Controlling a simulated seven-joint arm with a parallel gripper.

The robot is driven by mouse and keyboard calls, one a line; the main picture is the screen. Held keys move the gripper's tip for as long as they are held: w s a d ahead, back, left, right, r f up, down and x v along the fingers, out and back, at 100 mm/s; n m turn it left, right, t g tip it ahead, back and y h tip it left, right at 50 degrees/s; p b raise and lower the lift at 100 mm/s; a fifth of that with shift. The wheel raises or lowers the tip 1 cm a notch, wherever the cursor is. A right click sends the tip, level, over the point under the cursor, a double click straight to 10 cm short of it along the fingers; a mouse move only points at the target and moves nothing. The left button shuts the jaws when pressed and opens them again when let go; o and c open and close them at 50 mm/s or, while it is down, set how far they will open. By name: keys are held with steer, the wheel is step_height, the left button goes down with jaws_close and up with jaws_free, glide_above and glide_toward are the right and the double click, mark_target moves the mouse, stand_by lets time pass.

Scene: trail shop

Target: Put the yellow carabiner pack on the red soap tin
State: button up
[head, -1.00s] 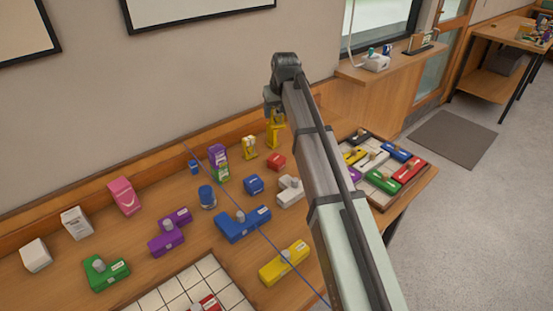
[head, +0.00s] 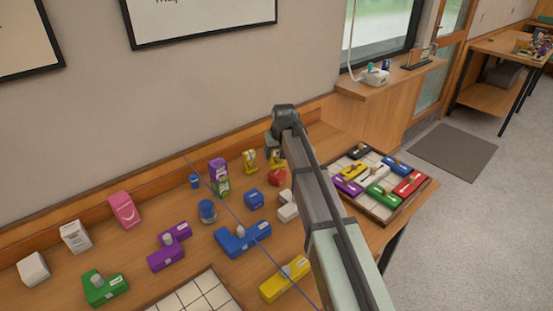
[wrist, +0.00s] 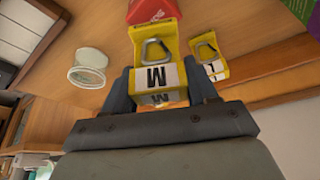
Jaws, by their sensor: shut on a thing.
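My gripper (wrist: 164,92) is shut on a yellow carabiner pack (wrist: 166,45), which has a grey carabiner and a large letter on its white label. In the head view, the held pack (head: 277,158) shows just beyond my arm. The red soap tin (head: 277,177) is on the table, just below the held pack in the picture. In the wrist view, the tin (wrist: 152,10) is at the top edge, partly cut off, beyond the pack. I cannot tell whether pack and tin touch. My arm hides most of my gripper (head: 277,147) in the head view.
A second yellow carabiner pack (head: 250,160) stands left of the tin. A tray of coloured blocks (head: 346,205) is to the right. The wall is close behind.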

mark_target(277, 158)
steer(key=shift+f, duration=1.5)
steer(key=shift+f, duration=0.15)
steer(key=o, duration=1.1)
steer(key=v, duration=1.2)
